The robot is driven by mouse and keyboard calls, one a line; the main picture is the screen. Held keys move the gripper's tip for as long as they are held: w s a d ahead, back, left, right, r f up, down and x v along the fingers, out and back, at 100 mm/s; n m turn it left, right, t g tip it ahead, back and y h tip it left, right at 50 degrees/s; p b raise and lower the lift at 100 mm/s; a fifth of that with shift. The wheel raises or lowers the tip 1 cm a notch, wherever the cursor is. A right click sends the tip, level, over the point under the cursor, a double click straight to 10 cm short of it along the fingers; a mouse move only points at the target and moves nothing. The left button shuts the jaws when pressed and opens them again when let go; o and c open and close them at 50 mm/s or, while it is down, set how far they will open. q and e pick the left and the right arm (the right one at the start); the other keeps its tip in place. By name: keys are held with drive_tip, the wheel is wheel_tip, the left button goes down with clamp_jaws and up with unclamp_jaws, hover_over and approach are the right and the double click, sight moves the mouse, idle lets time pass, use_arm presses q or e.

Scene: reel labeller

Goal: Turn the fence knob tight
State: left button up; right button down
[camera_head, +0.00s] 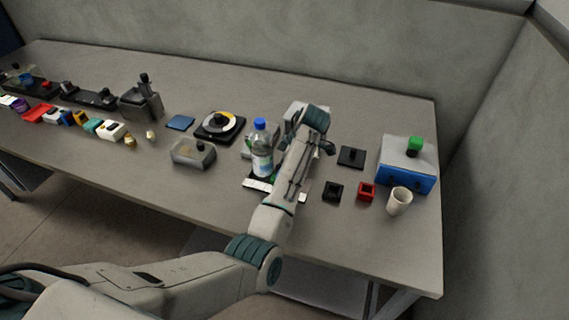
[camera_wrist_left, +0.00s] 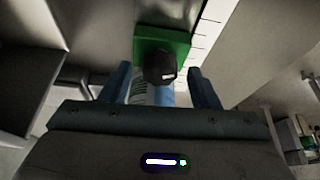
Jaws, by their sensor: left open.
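In the left wrist view a black knob (camera_wrist_left: 160,67) with a small pale mark sits on a green block (camera_wrist_left: 178,41), which I take for the fence. My left gripper (camera_wrist_left: 158,76) is open, with one blue-grey finger on each side of the knob. Gaps show between fingers and knob, so it is not gripped. A pale scale with tick marks (camera_wrist_left: 208,32) runs beside the green block. In the head view my left arm covers most of the labeller (camera_head: 295,109); the knob and fingertips are hidden there. My right gripper is not in view.
A blue-capped bottle (camera_head: 261,150) stands just left of my arm. A grey tray (camera_head: 193,159) and several small items lie left.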

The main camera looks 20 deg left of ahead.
use_arm(q)
drive_tip(key=c, duration=1)
drive_tip(key=shift+o, duration=0.2)
drive_tip(key=m+t+p, duration=0.1)
drive_tip(key=m+p, duration=0.2)
drive_tip(key=p, duration=0.1)
drive_tip(key=shift+s+r, duration=0.1)
drive_tip(key=shift+r, duration=0.05)
drive_tip(key=shift+s+m+t+p, duration=0.1)
drive_tip(key=shift+m+t+p, duration=0.5)
drive_tip(key=shift+m+p, duration=0.65)
drive_tip(key=shift+f+m+h, duration=0.2)
drive_tip(key=shift+m+h, duration=0.05)
drive_tip(key=shift+h, duration=0.05)
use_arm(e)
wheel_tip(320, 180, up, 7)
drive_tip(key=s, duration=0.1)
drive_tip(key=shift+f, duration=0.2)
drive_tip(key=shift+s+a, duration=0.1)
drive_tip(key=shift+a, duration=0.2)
